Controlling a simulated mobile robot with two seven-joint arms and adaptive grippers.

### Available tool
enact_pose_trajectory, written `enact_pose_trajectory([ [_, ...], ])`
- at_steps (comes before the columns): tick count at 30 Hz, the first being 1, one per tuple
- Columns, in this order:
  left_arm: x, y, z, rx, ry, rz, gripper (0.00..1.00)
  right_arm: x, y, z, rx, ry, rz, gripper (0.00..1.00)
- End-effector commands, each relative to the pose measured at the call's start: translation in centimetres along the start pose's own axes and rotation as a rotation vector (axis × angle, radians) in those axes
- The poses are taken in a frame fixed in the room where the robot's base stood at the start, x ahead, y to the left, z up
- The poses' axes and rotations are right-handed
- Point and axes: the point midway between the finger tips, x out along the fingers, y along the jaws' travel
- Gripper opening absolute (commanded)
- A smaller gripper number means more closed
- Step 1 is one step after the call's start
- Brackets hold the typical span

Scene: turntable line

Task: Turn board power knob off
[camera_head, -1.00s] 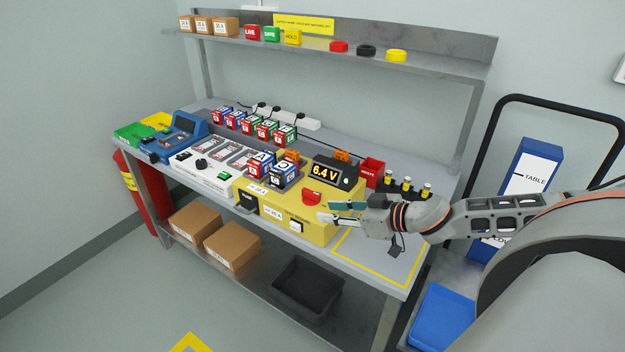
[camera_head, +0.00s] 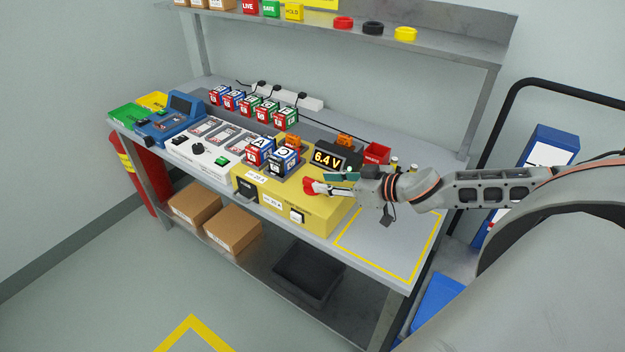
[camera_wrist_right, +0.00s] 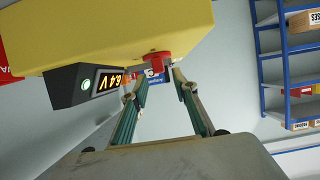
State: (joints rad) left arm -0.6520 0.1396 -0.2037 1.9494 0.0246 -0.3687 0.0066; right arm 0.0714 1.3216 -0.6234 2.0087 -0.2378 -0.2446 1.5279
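A red knob (camera_head: 309,186) sits on top of the yellow tester box (camera_head: 322,216) on the workbench. The box's black display (camera_head: 327,159) reads 6.4 V. My right gripper (camera_head: 318,187) comes in from the right, low over the box top, with its fingertips at the knob. In the right wrist view the red knob (camera_wrist_right: 157,57) shows at the fingertips, and the two fingers of the right gripper (camera_wrist_right: 160,78) stand apart, one to either side of it. I cannot tell whether they touch it. The knob's markings are not readable. My left gripper is out of view.
Lettered cubes (camera_head: 284,160) stand on the box, left of the display. A white panel (camera_head: 193,155) with a black knob (camera_head: 197,149) is further left. A red bin (camera_head: 377,152) is behind my right wrist. The yellow-outlined bench area (camera_head: 387,245) is clear.

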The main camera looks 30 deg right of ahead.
Motion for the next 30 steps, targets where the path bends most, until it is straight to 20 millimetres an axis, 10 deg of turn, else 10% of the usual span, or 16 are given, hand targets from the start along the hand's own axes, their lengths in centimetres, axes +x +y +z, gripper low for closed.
enact_pose_trajectory([
  [30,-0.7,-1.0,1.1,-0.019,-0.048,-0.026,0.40,5.3,0.0,0.0,0.000,0.000,-0.001,0.21],
])
